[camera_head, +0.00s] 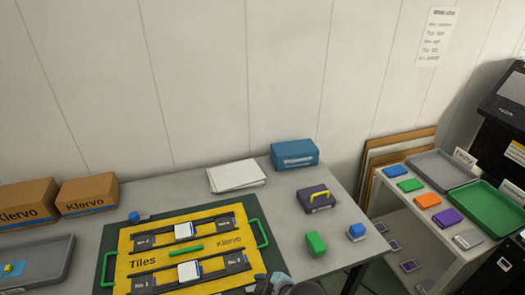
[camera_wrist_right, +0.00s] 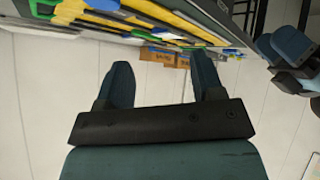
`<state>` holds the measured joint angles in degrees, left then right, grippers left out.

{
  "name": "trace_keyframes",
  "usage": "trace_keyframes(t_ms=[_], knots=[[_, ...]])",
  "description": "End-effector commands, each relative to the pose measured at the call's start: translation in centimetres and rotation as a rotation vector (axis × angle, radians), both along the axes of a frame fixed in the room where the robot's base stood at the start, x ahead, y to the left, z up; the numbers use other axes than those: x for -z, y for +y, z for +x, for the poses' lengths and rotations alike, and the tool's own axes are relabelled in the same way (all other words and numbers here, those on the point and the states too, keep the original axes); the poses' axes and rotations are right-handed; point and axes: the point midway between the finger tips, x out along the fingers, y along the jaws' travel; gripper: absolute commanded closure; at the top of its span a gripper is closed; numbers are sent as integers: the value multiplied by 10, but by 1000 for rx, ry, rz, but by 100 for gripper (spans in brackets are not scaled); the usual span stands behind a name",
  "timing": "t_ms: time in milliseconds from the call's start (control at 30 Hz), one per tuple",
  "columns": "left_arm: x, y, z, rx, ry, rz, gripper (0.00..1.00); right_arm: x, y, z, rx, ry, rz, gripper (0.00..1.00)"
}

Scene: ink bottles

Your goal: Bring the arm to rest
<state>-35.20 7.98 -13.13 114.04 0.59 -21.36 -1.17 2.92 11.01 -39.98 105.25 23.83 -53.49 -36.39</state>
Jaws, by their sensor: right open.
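My right gripper (camera_wrist_right: 160,76) is open in the right wrist view, its two teal fingers wide apart with nothing between them. The wrist view is upside down, with the table's edge and the yellow board above the fingers. At its right edge is another teal and black part of mine, which looks like my left gripper (camera_wrist_right: 287,50); its jaws cannot be made out. In the head view, a dark piece of my arm shows at the bottom edge, in front of the yellow board (camera_head: 129,270); its fingers are not clear.
A white shelf with coloured blocks and a green tray (camera_head: 487,208) stands right.

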Motion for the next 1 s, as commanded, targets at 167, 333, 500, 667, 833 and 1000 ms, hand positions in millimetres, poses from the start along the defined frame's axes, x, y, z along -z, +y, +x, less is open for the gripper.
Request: trace_keyframes(t_ms=[167,333,500,667,833,1000], knots=[[-4,0,0,-2,0,0,57,29,-60,-30,359,62,154,39],[-6,1,-1,-4,0,0,57,52,-130,-69,654,76,250,39],[-8,1,-1,-4,0,0,57,62,-185,-106,837,60,297,39],[-8,1,-1,-4,1,-1,57,65,-207,-123,902,49,313,39],[-8,1,-1,-4,1,-1,57,65,-209,-124,908,45,315,39],[-8,1,-1,-4,1,-1,57,65,-209,-124,908,46,316,39]])
